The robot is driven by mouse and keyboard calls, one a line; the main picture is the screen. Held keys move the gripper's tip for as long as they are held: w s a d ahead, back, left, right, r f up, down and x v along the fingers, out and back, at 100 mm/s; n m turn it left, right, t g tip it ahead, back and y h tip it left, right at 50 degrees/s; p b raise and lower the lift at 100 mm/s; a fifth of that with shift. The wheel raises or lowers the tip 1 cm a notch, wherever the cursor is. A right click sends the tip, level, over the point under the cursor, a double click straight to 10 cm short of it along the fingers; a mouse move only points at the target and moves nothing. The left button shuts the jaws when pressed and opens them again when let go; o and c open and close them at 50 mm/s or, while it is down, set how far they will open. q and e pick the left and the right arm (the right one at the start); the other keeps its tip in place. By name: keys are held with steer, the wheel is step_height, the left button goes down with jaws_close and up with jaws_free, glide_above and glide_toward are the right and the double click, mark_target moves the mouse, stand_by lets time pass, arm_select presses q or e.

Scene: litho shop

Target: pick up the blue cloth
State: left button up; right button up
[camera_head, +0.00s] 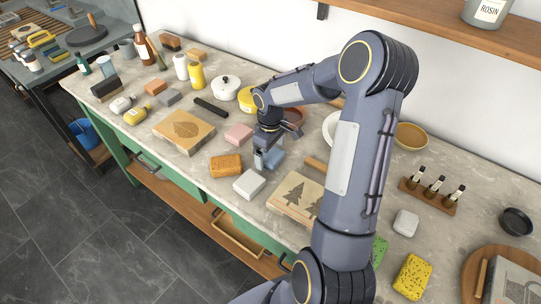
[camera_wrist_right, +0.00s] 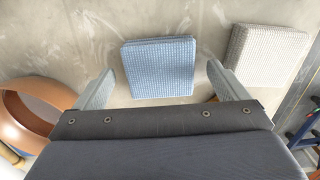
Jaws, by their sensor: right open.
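The blue cloth (camera_wrist_right: 158,68) is a folded, waffle-textured square lying on the stone counter. In the head view the blue cloth (camera_head: 276,157) is partly hidden by my right gripper (camera_head: 264,159). In the right wrist view my right gripper (camera_wrist_right: 161,72) is open, with one finger at each side of the cloth's near part. Gaps show between the fingers and the cloth, and nothing is held. I cannot tell the exact height of the fingertips above the counter. My left gripper is not in view.
A pale grey cloth (camera_wrist_right: 268,53) lies to the right in the wrist view, and a copper-brown bowl (camera_wrist_right: 28,108) is at the left. In the head view, a pink block (camera_head: 239,134), an orange sponge (camera_head: 226,166) and a tree-carved woodblock (camera_head: 296,197) lie nearby.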

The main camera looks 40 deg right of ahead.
steer(key=shift+f, duration=0.65)
steer(key=c, duration=1)
steer(key=shift+c, duration=0.2)
steer(key=shift+r, duration=0.15)
steer(key=shift+r, duration=0.55)
steer(key=s+a+r+b, duration=0.1)
steer(key=a+r+b, duration=0.1)
steer(key=a+r, duration=0.9)
steer(key=a, duration=0.3)
steer(key=shift+s+r+b, duration=0.35)
steer(key=shift+s+b, duration=0.05)
